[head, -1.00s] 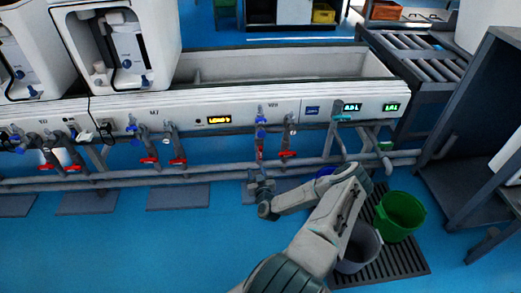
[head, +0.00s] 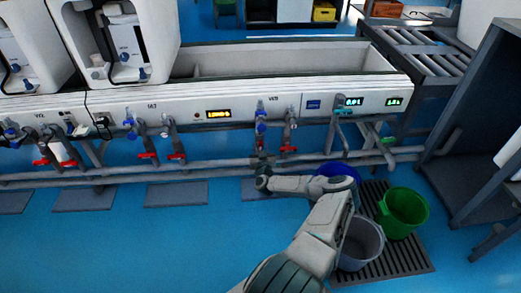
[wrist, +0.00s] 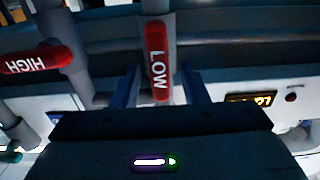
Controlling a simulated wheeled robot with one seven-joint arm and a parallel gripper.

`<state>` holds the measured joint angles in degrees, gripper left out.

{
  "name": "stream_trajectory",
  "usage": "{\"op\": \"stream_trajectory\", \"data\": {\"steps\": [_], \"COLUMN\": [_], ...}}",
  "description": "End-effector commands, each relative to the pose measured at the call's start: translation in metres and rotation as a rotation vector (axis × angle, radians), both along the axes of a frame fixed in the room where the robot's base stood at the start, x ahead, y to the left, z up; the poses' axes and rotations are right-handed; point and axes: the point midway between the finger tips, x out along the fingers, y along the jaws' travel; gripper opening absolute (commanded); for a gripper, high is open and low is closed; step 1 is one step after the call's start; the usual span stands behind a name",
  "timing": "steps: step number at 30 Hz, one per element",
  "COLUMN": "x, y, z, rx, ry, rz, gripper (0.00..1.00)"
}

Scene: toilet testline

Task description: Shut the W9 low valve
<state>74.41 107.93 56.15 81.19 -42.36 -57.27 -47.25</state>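The W9 low valve has a red handle marked LOW (wrist: 158,62), lying in line with its pipe in the wrist view. My gripper (wrist: 160,92) is open, with one finger on each side of this handle's near end and gaps still visible. In the head view my gripper (head: 262,163) is at the left pipe under the W9 label (head: 273,99) and largely hides the handle. The red HIGH handle (wrist: 36,60) lies crosswise at the left of the wrist view; it also shows in the head view (head: 288,149), right of my gripper.
Long grey pipes (head: 200,174) run below the white bench. More red-handled valves (head: 147,155) stand to the left. Blue (head: 338,170), grey (head: 362,245) and green (head: 403,210) buckets stand beside my arm. The blue floor at left is mostly clear.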

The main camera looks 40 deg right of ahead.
Motion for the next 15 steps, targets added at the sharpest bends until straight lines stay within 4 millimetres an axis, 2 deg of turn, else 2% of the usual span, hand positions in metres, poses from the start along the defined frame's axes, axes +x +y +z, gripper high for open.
{"op": "stream_trajectory", "data": {"steps": [6, 14, 15], "x": [0.0118, 0.0124, 0.0124], "y": [-0.0072, -0.0076, -0.0076], "z": [-0.0006, 0.0002, 0.0002], "rx": [0.001, 0.001, 0.001], "ry": [0.001, 0.001, 0.001], "rz": [0.0, 0.001, 0.001], "gripper": [0.4, 0.4, 0.29]}}
